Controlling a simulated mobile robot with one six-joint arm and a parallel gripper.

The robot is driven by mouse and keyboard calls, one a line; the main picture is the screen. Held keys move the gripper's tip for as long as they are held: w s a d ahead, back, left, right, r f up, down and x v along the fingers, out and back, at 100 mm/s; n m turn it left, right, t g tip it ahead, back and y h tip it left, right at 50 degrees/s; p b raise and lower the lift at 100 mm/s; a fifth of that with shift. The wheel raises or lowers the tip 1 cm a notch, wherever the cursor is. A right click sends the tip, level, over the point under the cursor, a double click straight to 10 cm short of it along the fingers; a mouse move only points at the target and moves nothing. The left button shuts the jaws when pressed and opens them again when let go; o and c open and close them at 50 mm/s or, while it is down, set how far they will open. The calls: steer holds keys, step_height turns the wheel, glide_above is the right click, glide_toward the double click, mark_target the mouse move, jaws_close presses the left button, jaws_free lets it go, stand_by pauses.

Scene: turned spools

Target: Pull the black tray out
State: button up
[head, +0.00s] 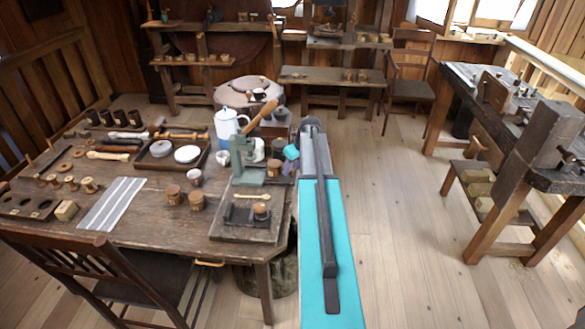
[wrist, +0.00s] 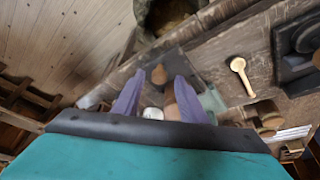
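A dark tray (head: 147,163) with raised edges lies on the wooden table in the head view, holding a white dish and a brownish one. It is the thing that best fits the black tray, though its colour looks dark brown. It is not clearly seen in the wrist view. My gripper shows in the wrist view (wrist: 159,76) with two purple-grey fingers spread apart. A brown knob-like piece and a pale cup lie beyond them, and nothing is clearly held. In the head view my arm reaches forward past the table's right edge, and the fingers cannot be made out.
A green press (head: 243,160) and a white-blue pot (head: 227,122) stand right of the tray. A wooden spoon (wrist: 240,75) lies near the table's front right. A chair (head: 120,280) stands at the front. Floor (head: 400,220) is clear to the right, before a workbench (head: 520,120).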

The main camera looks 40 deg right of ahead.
steer(key=b+v, duration=0.3)
steer(key=v, duration=1)
steer(key=shift+r, duration=0.2)
steer(key=shift+r, duration=0.1)
stand_by(0.4)
